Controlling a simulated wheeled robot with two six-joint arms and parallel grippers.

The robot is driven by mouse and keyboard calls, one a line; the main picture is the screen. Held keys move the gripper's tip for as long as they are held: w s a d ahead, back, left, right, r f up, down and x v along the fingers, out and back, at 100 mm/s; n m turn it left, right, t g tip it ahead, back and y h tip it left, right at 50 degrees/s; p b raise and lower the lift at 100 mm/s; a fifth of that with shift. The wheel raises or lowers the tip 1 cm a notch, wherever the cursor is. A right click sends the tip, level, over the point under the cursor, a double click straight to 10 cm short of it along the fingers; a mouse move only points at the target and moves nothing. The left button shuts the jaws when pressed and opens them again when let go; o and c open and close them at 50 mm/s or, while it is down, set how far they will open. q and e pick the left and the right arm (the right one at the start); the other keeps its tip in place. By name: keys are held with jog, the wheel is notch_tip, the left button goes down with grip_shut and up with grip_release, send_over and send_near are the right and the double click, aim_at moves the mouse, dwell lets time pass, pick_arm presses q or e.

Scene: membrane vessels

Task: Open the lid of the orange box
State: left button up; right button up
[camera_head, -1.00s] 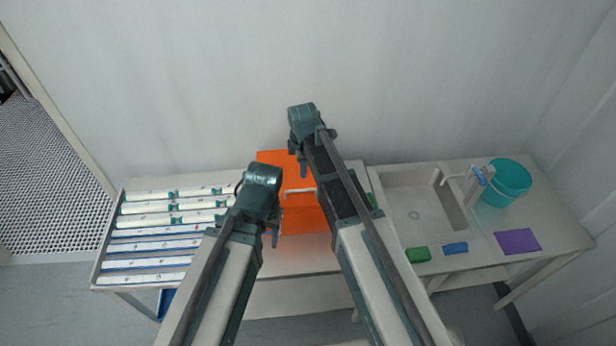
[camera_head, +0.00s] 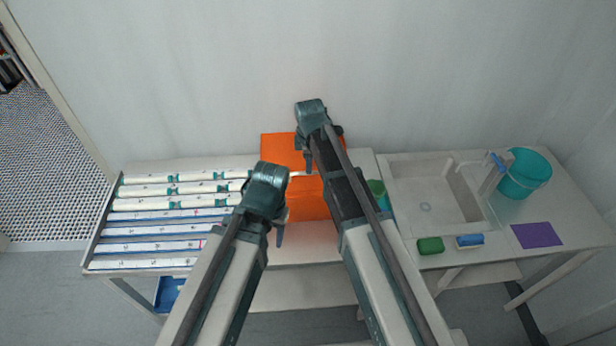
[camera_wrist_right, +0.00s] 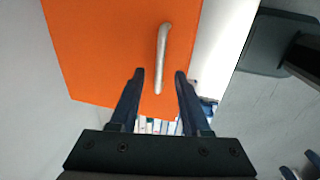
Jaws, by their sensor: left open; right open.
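The orange box (camera_head: 281,149) stands on the table in the middle of the head view, partly covered by my arms. Its lid looks closed. The pale bar handle (camera_wrist_right: 163,50) runs across the orange lid in the right wrist view. My right gripper (camera_wrist_right: 160,75) is open and empty, with the handle's lower part between its fingers in the picture; I cannot tell whether they touch it. In the head view, the right gripper (camera_head: 308,163) is over the box beside the handle. My left gripper (camera_head: 281,230) is open at the box's front left.
White tubes (camera_head: 152,203) lie in rows on the left. A sink (camera_head: 425,200), a teal bucket (camera_head: 525,172), a green sponge (camera_head: 430,245), a blue brush (camera_head: 469,240) and a purple cloth (camera_head: 537,235) are on the right. A green cup (camera_head: 377,190) stands right of the box. The wall is close behind.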

jog(key=f+b, duration=0.1)
jog(key=f, duration=0.1)
jog(key=w+f+b, duration=0.1)
jog(key=f+b, duration=0.1)
jog(key=shift+f, duration=0.25)
grip_shut()
jog(key=shift+r, duration=0.1)
dwell(1.2)
